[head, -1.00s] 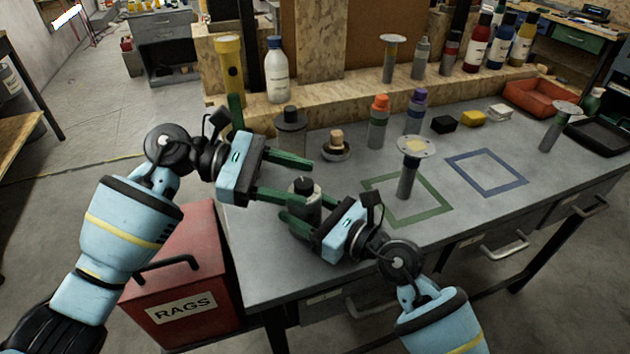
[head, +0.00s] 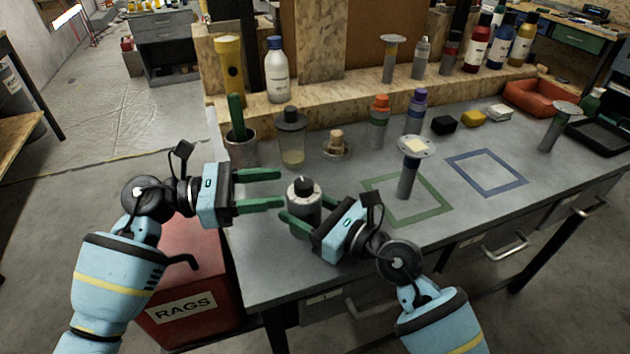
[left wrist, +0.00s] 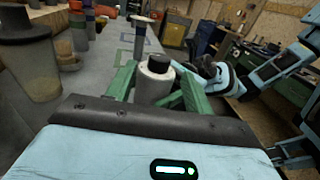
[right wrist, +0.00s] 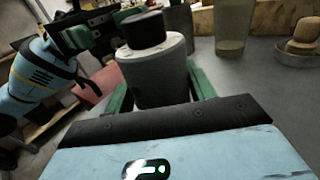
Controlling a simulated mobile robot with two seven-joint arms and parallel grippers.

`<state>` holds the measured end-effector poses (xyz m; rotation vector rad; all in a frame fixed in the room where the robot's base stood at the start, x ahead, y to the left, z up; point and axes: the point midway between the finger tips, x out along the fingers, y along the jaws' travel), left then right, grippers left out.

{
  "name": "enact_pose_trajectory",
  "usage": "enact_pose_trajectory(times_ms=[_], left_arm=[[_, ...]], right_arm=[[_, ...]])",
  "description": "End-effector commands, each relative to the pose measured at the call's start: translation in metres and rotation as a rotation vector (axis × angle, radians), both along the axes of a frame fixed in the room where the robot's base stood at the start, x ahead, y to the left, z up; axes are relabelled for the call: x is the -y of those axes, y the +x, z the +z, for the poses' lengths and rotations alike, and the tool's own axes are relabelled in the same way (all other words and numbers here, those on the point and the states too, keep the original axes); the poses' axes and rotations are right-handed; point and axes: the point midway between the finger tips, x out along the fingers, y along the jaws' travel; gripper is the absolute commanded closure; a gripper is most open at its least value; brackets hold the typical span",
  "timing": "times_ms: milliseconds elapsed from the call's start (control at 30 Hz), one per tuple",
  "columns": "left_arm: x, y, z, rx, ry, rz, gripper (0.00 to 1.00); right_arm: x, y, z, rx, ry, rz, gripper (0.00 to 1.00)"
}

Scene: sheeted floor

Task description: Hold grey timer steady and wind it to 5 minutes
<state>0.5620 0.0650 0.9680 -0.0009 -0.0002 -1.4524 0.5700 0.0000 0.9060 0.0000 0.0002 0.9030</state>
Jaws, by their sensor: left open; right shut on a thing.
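The grey timer (head: 304,203) stands upright on the bench near its left front edge, with a black knob on top. It also shows in the left wrist view (left wrist: 154,82) and the right wrist view (right wrist: 155,75). My right gripper (head: 287,222) is shut on the timer's body from the front right. My left gripper (head: 280,190) is open, its green fingers level and pointing right, just left of the timer with nothing between them. The knob's setting is too small to read.
A jar (head: 291,140), a cup with a green-handled tool (head: 240,150) and a brush in a dish (head: 337,145) stand behind the timer. A round-topped post (head: 408,175) stands in the green square (head: 440,208). A red rags bin (head: 190,290) is beside the bench.

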Motion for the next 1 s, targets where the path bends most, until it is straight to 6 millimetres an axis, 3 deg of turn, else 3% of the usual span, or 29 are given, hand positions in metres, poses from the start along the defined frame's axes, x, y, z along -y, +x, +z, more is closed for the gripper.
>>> enact_pose_trajectory(times_ms=[200,433,900,1000], left_arm=[[0.042,0.005,0.000,-0.001,-0.002,-0.002,0.48],[0.073,0.009,0.000,0.000,-0.002,0.000,0.48],[0.084,0.010,0.000,0.000,0.001,0.000,0.48],[0.084,0.010,0.000,0.000,0.001,0.000,0.61]], right_arm=[[0.000,0.000,0.000,-0.001,-0.001,0.000,0.72],[0.000,0.000,0.000,-0.001,-0.001,0.000,0.72],[0.000,0.000,0.000,-0.001,-0.001,0.000,0.72],[0.000,0.000,0.000,-0.001,-0.001,0.000,0.72]])
